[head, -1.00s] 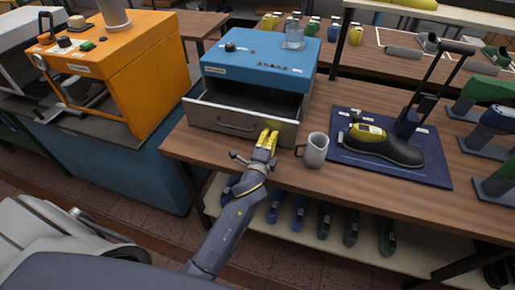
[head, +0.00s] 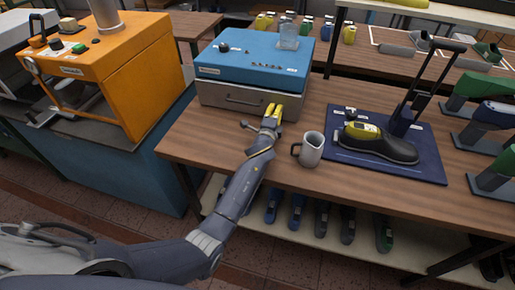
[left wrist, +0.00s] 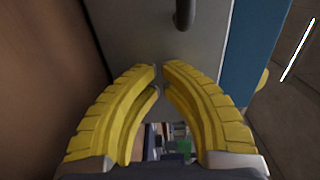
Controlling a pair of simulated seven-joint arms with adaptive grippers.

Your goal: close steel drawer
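The steel drawer (head: 235,99) is in the blue cabinet (head: 255,65) on the wooden bench. Its front looks flush with the cabinet, and no open interior shows in the head view. My left gripper (head: 273,108) is at the right part of the drawer front, with its yellow fingertips against or very close to it. In the left wrist view the fingertips (left wrist: 160,64) meet with nothing held between them, facing the grey steel front (left wrist: 143,40). The dark drawer handle (left wrist: 184,14) shows at the top. My right gripper is not in view.
A grey mug (head: 312,150) stands just right of my left gripper. An orange machine (head: 115,70) is at the left.

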